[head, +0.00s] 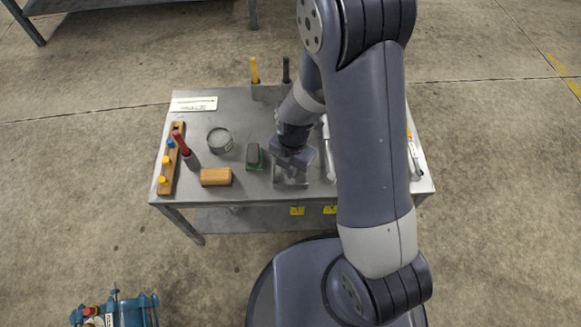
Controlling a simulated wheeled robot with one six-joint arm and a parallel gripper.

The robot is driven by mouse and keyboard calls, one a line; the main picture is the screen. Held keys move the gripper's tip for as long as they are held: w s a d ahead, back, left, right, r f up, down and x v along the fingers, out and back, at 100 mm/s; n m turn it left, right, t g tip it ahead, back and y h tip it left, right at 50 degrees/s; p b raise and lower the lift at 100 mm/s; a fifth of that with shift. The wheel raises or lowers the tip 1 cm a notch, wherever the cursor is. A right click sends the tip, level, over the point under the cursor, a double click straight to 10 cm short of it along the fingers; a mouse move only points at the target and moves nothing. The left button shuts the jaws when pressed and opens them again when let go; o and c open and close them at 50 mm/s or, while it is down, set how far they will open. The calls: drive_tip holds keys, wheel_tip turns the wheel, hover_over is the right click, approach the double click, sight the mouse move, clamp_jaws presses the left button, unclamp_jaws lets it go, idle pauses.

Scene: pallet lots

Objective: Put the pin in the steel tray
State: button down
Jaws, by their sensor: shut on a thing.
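My gripper (291,168) points down over the front middle of the workbench, above a small steel tray (291,184). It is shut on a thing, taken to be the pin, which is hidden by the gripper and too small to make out. I cannot tell whether the pin touches the tray. The tray is a shallow grey box near the bench's front edge, partly covered by my gripper.
On the bench (258,193) left of the gripper are a dark green block (254,157), a wooden block (216,177), a round grey tin (219,139), a red-handled tool (183,146) and a wooden rack (166,178). Upright yellow (254,70) and black (286,70) handles stand behind.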

drive_tip(key=shift+f, duration=0.25)
drive_tip(key=c, duration=1.3)
unclamp_jaws()
drive_tip(key=shift+r, duration=0.1)
wheel_tip(320, 180, up, 12)
drive_tip(key=p, duration=0.3)
drive_tip(key=shift+w+d+r, duration=0.15)
drive_tip(key=shift+w+d, duration=0.1)
drive_tip(key=shift+w, duration=0.1)
